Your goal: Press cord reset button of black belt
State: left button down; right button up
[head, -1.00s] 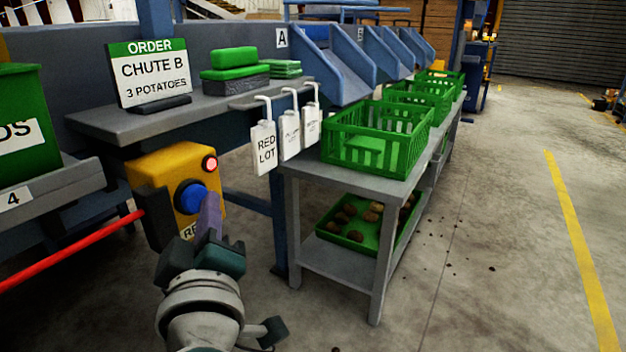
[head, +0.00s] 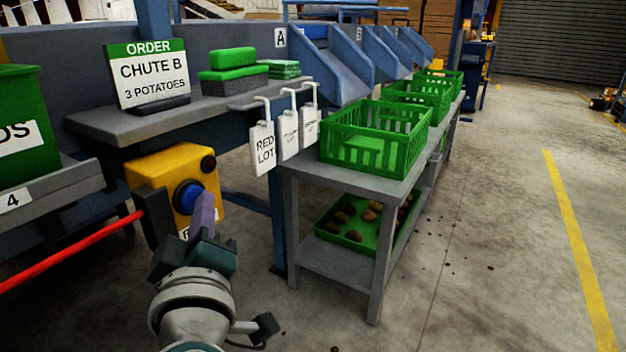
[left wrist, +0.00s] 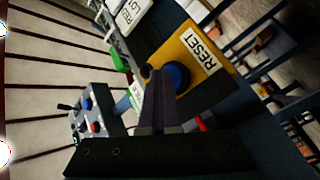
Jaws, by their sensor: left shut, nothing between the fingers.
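A yellow box (head: 150,172) with a blue reset button (head: 187,197) hangs under the grey shelf in the head view. Its small round lamp (head: 208,164) is dark. My left gripper (head: 204,208) is shut and empty, its fingertips just in front of the blue button and covering part of it. I cannot tell whether they touch it. In the left wrist view the yellow box (left wrist: 208,52) carries a RESET label (left wrist: 205,55), and the blue button (left wrist: 178,76) shows beyond the shut fingers (left wrist: 158,80). My right gripper is not in view.
A red cord (head: 70,250) runs left from a dark block (head: 156,217) beside the box. White lot tags (head: 262,147) hang on the right. A grey table (head: 345,180) with green crates (head: 375,138) stands further right. Open floor lies right of it.

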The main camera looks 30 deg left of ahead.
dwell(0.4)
pick_arm(q)
jog(key=shift+s+d, duration=0.1)
jog(key=shift+d, duration=0.7)
jog(key=d, duration=0.5)
jog(key=shift+s, duration=0.15)
dwell(0.3)
